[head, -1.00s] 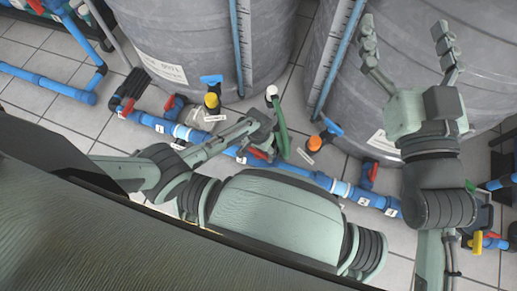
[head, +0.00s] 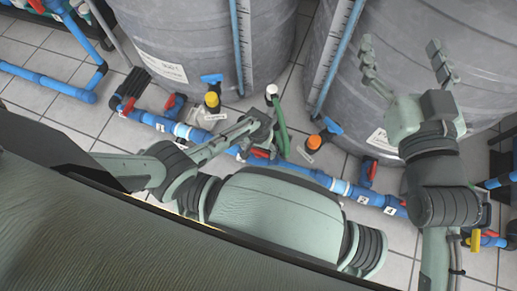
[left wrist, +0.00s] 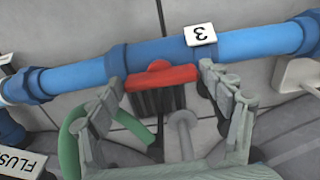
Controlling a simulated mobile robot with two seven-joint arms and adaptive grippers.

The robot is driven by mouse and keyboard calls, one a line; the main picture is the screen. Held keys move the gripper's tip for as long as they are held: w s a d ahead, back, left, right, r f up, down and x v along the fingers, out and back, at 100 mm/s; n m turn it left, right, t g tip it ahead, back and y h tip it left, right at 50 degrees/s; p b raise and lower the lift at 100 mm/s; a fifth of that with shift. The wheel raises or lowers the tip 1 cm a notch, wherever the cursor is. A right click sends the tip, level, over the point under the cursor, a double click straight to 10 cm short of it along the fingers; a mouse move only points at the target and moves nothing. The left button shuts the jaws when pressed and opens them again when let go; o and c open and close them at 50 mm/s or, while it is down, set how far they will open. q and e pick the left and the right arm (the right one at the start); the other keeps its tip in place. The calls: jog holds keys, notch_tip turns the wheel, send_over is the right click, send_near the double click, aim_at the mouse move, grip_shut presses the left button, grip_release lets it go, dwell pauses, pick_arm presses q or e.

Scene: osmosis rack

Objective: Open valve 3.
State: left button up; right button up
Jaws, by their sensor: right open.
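Valve 3 has a red handle (left wrist: 160,77) on a blue pipe (left wrist: 255,44), beside a white tag reading 3 (left wrist: 200,34), upside down in the left wrist view. The handle lies roughly along the pipe. My left gripper (left wrist: 161,82) is open, with one finger at each end of the handle; I cannot tell whether they touch it. In the head view my left gripper (head: 262,135) is above the pipe, and the red handle (head: 261,153) shows just beside it. My right gripper (head: 402,57) is open and empty, in front of the right tank.
Two large grey tanks (head: 205,35) (head: 480,85) stand behind the pipe. A green hose (head: 281,125) runs close to my left gripper. Yellow (head: 211,99) and orange (head: 314,142) valve fittings with blue handles stand nearby. A FLUSH tag (left wrist: 20,162) shows at lower left.

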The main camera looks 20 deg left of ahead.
pick_arm(q)
jog(key=shift+o, duration=1.1)
jog(key=shift+w+r, duration=0.1)
jog(key=shift+r, duration=0.1)
notch_tip(320, 180, up, 12)
jog(key=shift+f, duration=0.15)
